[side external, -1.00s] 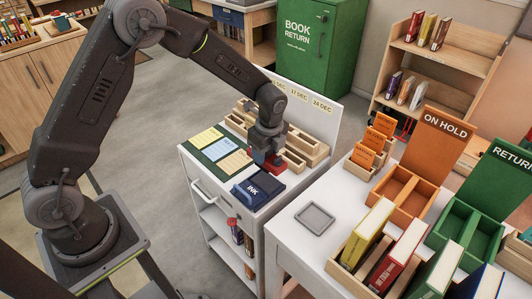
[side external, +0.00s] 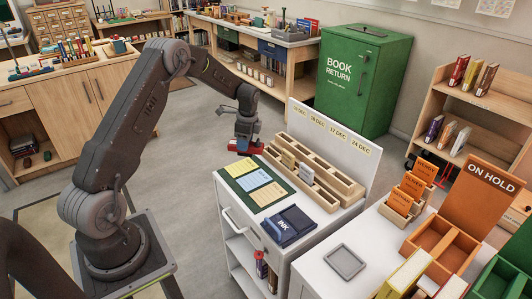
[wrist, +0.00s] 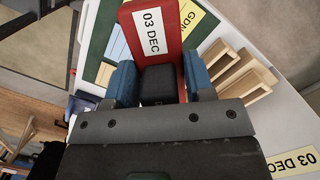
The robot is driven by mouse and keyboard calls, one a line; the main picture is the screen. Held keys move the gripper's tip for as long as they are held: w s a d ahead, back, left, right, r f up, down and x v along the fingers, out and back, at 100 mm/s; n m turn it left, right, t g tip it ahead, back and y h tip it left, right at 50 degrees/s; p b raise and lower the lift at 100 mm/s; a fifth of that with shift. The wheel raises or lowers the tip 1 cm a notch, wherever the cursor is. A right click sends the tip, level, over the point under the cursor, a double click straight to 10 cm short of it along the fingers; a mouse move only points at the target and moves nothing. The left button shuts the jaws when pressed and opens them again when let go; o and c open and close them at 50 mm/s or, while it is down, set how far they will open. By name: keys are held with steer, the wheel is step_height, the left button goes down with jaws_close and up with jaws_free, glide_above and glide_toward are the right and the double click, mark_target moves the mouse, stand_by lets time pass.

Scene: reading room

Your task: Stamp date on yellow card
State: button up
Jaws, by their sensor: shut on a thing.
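My gripper (side external: 245,136) is shut on a red date stamp (side external: 246,147) with a dark grip. In the wrist view the blue fingers clamp the black grip, and the red stamp (wrist: 172,50) carries a "03 DEC" label. The stamp is in the air by the far left corner of the green mat (side external: 226,171); its exact height is unclear. On the mat lie a yellow card (side external: 240,167), a light blue card (side external: 254,181) and another yellowish card (side external: 268,195). The open blue ink pad (side external: 285,229) sits in front of the mat, clear of my gripper.
Wooden racks (side external: 336,186) with a few small labelled pieces stand behind the mat, before a white panel (side external: 330,137) with date labels. To the right, a white table holds a grey tray (side external: 346,262) and orange holders (side external: 445,239). Floor lies open beyond the cart's left edge.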

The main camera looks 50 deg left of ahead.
steer(key=shift+s+a+f+n, duration=0.1)
steer(key=shift+s+a+n, duration=0.05)
steer(key=shift+a, duration=0.3)
steer(key=shift+s+a+n, duration=0.15)
steer(key=shift+a, duration=0.3)
steer(key=shift+f, duration=0.2)
glide_above(242, 166)
steer(key=shift+d+f, duration=0.1)
steer(key=shift+f, duration=2.65)
steer(key=shift+f, duration=0.55)
steer(key=shift+r, duration=3.55)
